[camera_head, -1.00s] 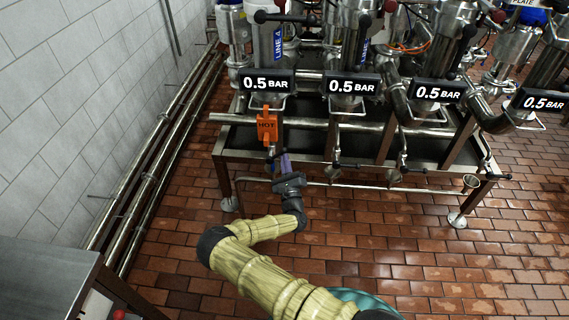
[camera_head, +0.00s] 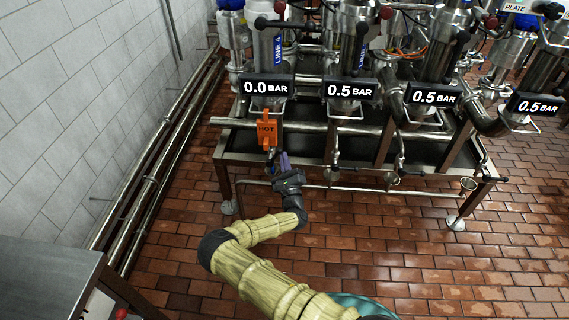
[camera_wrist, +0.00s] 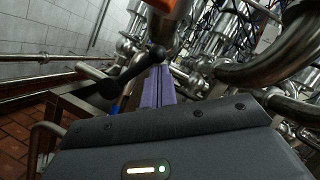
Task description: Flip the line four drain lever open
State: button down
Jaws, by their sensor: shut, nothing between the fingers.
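The line four column, marked LINE 4 (camera_head: 277,48), stands at the left end of the rack, and its display (camera_head: 267,87) reads 0.0 BAR. An orange HOT tag (camera_head: 266,130) hangs below it. My gripper (camera_head: 284,158) is just below and right of this tag, its purple fingers shut together and empty. In the wrist view the fingers (camera_wrist: 158,80) point up beside a dark drain lever (camera_wrist: 130,70) with a black knob at its lower left end. The lever lies left of the fingers, slanting; whether they touch cannot be told. In the head view the lever is mostly hidden.
Displays to the right read 0.5 BAR, the nearest being line three's display (camera_head: 351,91). More drain levers hang along the rack's front edge (camera_head: 345,162). Pipes (camera_head: 150,170) run along the left wall. The brick floor (camera_head: 380,245) in front is clear.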

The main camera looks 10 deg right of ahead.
notch_tip(320, 180, up, 8)
jog(key=p, duration=0.1)
jog(key=shift+r, duration=0.2)
dwell(0.3)
